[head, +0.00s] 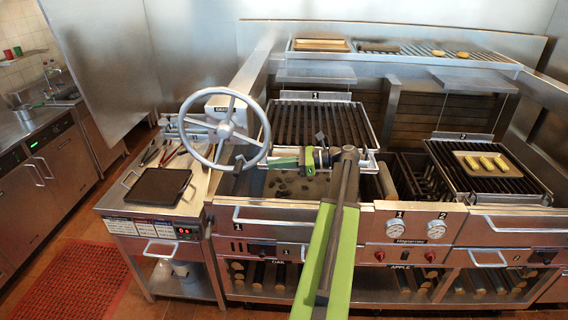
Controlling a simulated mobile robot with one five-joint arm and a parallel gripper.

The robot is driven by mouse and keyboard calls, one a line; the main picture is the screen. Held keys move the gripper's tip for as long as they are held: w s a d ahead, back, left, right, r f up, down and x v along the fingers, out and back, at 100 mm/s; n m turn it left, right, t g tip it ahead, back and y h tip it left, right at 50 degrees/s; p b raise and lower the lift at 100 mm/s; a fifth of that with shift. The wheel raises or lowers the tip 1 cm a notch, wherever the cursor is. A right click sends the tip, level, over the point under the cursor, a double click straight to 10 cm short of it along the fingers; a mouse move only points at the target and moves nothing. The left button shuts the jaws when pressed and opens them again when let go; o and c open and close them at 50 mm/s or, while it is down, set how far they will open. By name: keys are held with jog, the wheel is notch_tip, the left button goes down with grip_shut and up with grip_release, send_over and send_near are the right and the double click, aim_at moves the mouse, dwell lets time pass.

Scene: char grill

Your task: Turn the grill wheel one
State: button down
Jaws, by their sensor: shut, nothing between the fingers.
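The grill wheel one (224,130) is a large grey spoked handwheel in the head view. It stands upright on a post at the left of the grill marked 1 (320,122). My gripper (241,164) is at the lower right part of the wheel's rim, its fingers pointing left. The fingers look shut with nothing held. I cannot tell whether they touch the rim. My green arm reaches up from the bottom middle and hides part of the grill front.
A black griddle plate (158,187) lies on the side counter at the left. Grill 2 (484,170) at the right holds a tray with yellow food. Two gauges (416,229) are on the front panel. Dark coals lie below the raised grate, near my gripper.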

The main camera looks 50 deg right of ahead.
jog(key=b+x, duration=0.1)
jog(key=x, duration=0.8)
